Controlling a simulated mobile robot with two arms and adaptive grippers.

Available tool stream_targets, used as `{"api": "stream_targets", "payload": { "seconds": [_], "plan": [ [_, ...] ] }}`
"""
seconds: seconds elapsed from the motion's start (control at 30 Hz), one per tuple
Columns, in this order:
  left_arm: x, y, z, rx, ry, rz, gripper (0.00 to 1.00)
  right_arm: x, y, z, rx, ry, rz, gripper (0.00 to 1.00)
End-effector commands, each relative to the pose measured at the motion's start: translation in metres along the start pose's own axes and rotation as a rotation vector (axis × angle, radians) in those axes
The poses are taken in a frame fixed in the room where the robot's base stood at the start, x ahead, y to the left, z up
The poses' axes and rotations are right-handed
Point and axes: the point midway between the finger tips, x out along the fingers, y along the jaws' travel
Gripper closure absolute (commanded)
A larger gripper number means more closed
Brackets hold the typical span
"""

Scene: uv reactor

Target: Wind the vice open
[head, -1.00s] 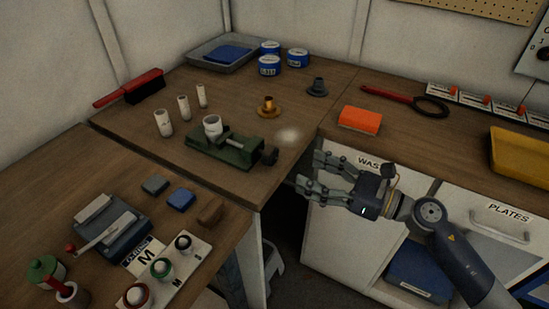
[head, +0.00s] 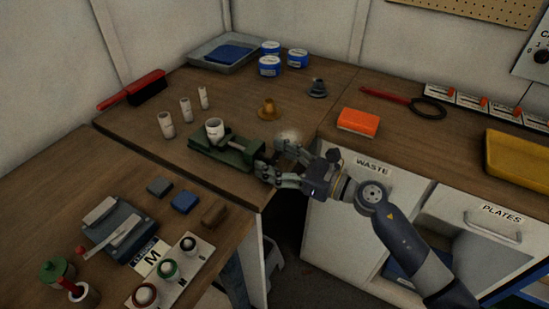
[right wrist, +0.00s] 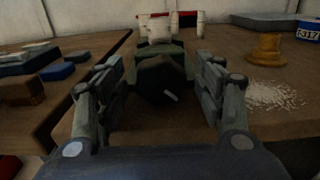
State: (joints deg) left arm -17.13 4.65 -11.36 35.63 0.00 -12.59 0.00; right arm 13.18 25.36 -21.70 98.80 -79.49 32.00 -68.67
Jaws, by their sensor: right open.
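The green vice (head: 222,150) lies on the wooden bench and also shows in the right wrist view (right wrist: 172,48). A white cup-like piece (head: 214,128) stands at its left part. The vice's dark round handle (right wrist: 160,80) sits between the open fingers of my right gripper (right wrist: 163,92) in the right wrist view; I cannot tell whether they touch it. In the head view my right gripper (head: 268,162) reaches the vice's right end, and its fingers hide the handle. My left gripper is not in view.
A brass-coloured piece (head: 268,110) and a pale powdery patch (head: 290,136) lie behind the gripper. Several white cylinders (head: 186,109) stand behind the vice. An orange block (head: 358,121) lies to the right. The bench edge runs just in front of the vice.

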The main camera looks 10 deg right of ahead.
Motion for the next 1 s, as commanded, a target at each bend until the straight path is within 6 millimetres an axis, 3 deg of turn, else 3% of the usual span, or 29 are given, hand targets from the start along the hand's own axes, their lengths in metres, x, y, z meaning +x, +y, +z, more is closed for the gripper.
{"api": "stream_targets", "payload": {
  "seconds": [0.03, 0.2, 0.37, 0.63, 0.9, 0.93, 1.0],
  "plan": [
    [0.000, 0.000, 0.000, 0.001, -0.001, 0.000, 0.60, 0.000, 0.000, 0.000, 0.000, 0.000, 0.000, 0.44],
    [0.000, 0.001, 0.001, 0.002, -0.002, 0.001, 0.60, 0.000, 0.000, 0.000, 0.001, 0.000, 0.000, 0.82],
    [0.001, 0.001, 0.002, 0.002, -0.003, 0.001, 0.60, 0.000, 0.000, 0.000, -0.002, 0.000, 0.000, 0.82],
    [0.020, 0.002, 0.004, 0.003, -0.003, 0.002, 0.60, 0.000, 0.000, -0.003, -0.113, 0.000, 0.001, 0.82],
    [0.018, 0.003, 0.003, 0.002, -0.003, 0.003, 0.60, 0.000, 0.000, 0.000, -0.124, 0.000, 0.000, 0.82],
    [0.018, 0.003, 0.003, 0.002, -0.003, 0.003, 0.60, 0.000, 0.000, 0.000, -0.124, 0.000, 0.000, 0.56],
    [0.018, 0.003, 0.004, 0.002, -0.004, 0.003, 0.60, 0.000, 0.000, 0.000, -0.123, 0.000, 0.000, 0.40]
  ]
}}
